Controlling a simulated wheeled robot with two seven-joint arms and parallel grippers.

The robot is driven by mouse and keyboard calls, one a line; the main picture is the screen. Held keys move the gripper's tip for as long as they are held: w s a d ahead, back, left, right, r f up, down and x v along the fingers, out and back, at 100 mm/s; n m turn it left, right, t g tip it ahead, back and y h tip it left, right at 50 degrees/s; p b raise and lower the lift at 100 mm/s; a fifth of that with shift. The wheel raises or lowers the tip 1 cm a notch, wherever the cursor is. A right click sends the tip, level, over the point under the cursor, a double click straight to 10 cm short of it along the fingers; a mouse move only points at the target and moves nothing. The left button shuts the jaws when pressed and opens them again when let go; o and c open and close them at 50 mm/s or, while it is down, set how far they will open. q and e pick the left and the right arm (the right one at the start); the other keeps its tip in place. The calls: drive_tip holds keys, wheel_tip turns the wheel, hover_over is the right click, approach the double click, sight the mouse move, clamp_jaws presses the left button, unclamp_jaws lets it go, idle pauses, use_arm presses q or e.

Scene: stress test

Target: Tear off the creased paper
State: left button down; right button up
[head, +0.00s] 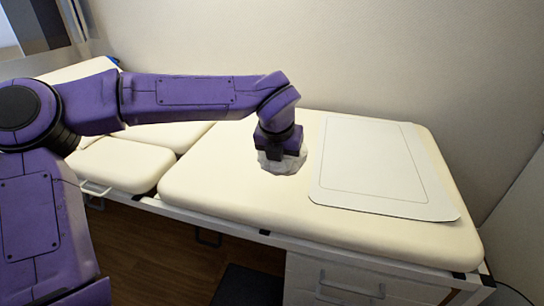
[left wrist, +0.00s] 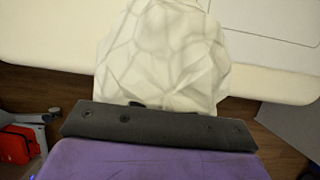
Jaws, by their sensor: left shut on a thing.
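The creased paper (head: 284,164) is a crumpled white piece on the cream padded couch (head: 230,190). In the left wrist view the creased paper (left wrist: 165,55) spreads out from the gripper, with many fold lines. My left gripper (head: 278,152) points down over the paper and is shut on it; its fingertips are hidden. In the left wrist view the dark gripper body (left wrist: 155,125) covers the paper's near edge. A flat white sheet (head: 372,165) with a thin outline lies on the couch to the right, apart from the crumpled paper. My right gripper is not in view.
The couch's other cushions (head: 125,160) lie to the left, with a metal rail (head: 95,188) at the side. A wall stands behind. White drawers (head: 345,285) sit below the front edge. A red bag (left wrist: 15,145) is on the floor.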

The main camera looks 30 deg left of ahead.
use_arm(q)
drive_tip(key=shift+s+d+r+p, duration=0.15)
drive_tip(key=shift+r+p, duration=0.15)
drive_tip(key=shift+r, duration=0.2)
wheel_tip(320, 180, up, 5)
drive_tip(key=p, duration=0.5)
drive_tip(key=shift+r, duration=0.1)
